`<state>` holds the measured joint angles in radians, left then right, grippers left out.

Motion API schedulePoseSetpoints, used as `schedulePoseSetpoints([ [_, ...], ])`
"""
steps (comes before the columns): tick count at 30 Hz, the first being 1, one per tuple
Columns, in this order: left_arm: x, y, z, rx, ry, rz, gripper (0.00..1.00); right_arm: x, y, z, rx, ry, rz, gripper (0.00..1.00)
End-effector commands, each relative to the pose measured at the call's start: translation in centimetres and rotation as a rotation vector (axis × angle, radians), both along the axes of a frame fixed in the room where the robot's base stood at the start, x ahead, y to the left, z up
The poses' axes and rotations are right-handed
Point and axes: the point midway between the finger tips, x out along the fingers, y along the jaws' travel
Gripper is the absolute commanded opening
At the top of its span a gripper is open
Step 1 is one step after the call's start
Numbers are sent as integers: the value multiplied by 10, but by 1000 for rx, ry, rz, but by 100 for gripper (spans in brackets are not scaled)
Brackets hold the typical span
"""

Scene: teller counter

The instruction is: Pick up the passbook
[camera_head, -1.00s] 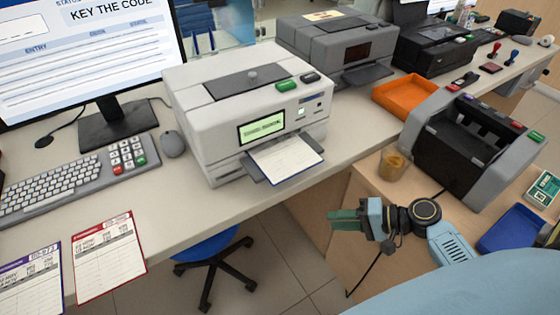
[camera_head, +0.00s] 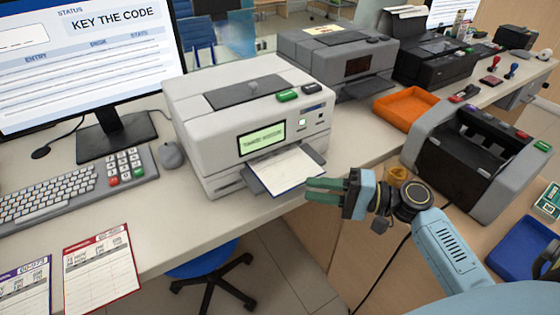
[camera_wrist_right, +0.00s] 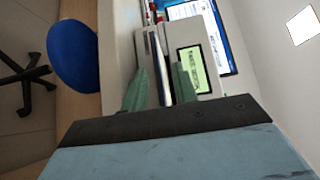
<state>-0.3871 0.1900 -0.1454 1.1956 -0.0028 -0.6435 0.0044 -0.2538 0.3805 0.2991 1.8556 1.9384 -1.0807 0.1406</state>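The passbook (camera_head: 287,169) is a white, dark-edged booklet lying on the front tray of the white printer (camera_head: 245,115), its inner end at the slot. My right gripper (camera_head: 312,190), with green fingers, is at the counter's front edge, just right of and below the passbook's outer end, apart from it. In the right wrist view the right gripper (camera_wrist_right: 160,75) is open, with a gap between its fingers. The tray and passbook show nearly edge-on beyond that gap, and I cannot tell them apart there. My left gripper is not in view.
A keyboard (camera_head: 50,198), a mouse (camera_head: 172,155) and a red-edged form (camera_head: 101,273) lie left of the printer. A blue stool (camera_head: 205,260) is below the counter.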

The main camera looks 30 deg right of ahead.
Motion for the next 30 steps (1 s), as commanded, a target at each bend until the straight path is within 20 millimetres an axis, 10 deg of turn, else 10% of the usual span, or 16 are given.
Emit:
schedulePoseSetpoints([
  [19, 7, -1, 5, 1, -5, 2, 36, 32, 40, -1, 1, 1, -1, 29],
  [26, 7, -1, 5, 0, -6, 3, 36, 32, 39, -2, 1, 1, 0, 0],
  [30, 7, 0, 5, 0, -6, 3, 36, 32, 39, -2, 1, 1, 0, 0],
])
